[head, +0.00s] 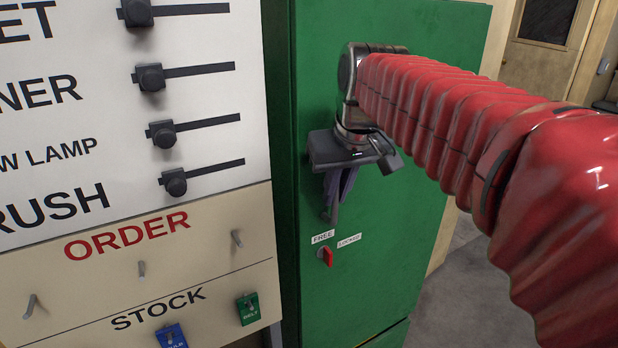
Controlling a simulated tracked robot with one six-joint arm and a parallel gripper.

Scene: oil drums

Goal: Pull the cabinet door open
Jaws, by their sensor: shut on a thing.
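The green cabinet door (400,215) fills the middle of the head view and looks closed, or nearly so. A short grey handle (330,214) shows low on its left part. My gripper (341,188) comes in from the right on my red-sleeved arm and points down at the handle. Its fingers are shut on the handle, and its dark body hides the handle's upper part. Below the handle is a small red latch knob (326,256), beside a label reading FREE and a second label too small to read surely.
Left of the cabinet stands a white and beige board (110,215) with black slider knobs, ORDER and STOCK lettering and pegs. A green tag (247,308) and a blue tag (171,337) hang there. Grey floor (462,290) is open at the right, with a wooden door (540,70) behind.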

